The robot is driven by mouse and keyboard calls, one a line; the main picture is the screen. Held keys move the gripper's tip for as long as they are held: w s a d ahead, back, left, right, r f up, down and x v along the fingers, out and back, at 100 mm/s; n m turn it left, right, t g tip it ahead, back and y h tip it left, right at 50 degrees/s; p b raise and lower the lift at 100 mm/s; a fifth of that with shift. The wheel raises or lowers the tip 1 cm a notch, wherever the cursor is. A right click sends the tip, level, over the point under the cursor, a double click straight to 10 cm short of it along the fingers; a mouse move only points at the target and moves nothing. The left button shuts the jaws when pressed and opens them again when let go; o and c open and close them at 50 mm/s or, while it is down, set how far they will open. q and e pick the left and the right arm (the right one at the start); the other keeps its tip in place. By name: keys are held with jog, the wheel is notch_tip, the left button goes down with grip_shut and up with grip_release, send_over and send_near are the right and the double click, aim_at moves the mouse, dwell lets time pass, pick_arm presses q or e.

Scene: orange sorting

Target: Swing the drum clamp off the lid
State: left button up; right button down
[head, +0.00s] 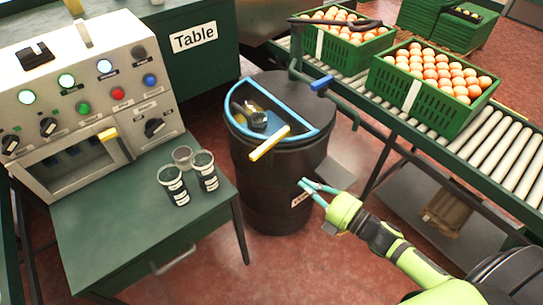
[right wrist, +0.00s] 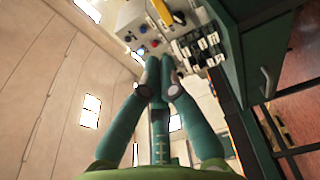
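A black drum (head: 275,185) stands on the floor between the green table and the roller conveyor. Its dark lid has a half-round opening with a blue rim (head: 316,127) and a yellow handle (head: 270,143). A dark bar with a blue grip (head: 321,84) lies at the lid's back right edge and looks like the clamp; its exact seating is unclear. My right gripper (head: 304,183) is in front of the drum's lower right side, well below the bar. Its teal fingertips meet with nothing between them, as the right wrist view (right wrist: 160,66) also shows. My left gripper is out of view.
A control machine (head: 80,95) and several dark-filled cups (head: 174,187) stand on the green table (head: 130,240) at left. Green crates of oranges (head: 430,110) sit on the conveyor (head: 500,150) behind and right. Red floor lies open in front of the drum.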

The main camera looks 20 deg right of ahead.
aim_at(260, 154)
jog(key=x, duration=1.3)
jog(key=shift+p, duration=0.4)
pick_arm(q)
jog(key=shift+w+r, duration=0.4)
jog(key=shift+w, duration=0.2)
pick_arm(e)
jog(key=shift+w+a, duration=0.15)
jog(key=shift+w, duration=0.2)
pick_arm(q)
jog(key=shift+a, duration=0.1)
